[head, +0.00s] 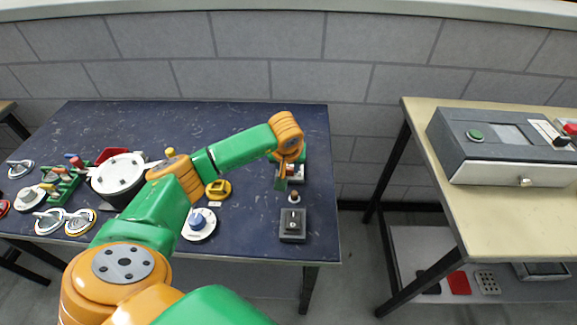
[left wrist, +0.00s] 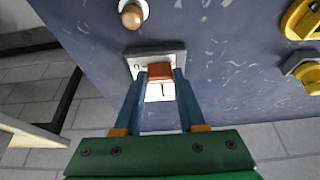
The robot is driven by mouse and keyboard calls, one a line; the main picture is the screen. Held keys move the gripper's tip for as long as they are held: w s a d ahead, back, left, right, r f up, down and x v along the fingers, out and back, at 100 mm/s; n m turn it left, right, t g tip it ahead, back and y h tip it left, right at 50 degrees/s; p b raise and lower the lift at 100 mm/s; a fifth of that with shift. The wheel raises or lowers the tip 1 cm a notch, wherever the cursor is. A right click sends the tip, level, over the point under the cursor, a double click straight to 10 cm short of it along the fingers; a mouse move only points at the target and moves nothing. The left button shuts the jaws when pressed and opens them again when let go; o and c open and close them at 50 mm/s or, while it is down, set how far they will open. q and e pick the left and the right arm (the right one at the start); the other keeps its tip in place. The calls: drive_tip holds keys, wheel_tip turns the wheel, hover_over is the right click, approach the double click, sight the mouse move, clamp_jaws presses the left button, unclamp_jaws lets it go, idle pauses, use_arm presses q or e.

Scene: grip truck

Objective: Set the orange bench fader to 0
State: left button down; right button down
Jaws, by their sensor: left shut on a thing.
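The bench fader is a small pale plate (head: 298,173) near the right edge of the dark blue table, partly hidden by my left arm. In the left wrist view its grey plate (left wrist: 142,55) carries an orange block-shaped knob (left wrist: 160,71) and a white strip with a dark line (left wrist: 160,92). My left gripper (head: 286,180) reaches down over the fader. In the left wrist view the left gripper's fingers (left wrist: 162,76) stand on both sides of the orange knob and are shut on it. My right gripper is not in view.
A yellow device (head: 218,189) and a white dial with a blue knob (head: 198,223) lie left. A pale table (head: 500,215) stands right across a gap.

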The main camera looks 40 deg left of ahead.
use_arm(q)
drive_tip(key=shift+s+f, duration=0.15)
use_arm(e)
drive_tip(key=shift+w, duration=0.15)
use_arm(q)
drive_tip(key=c, duration=0.6)
unclamp_jaws()
drive_tip(key=shift+o, duration=0.6)
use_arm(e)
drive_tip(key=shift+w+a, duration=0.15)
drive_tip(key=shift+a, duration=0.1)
use_arm(q)
drive_tip(key=v, duration=0.7)
drive_tip(key=shift+b, duration=0.4)
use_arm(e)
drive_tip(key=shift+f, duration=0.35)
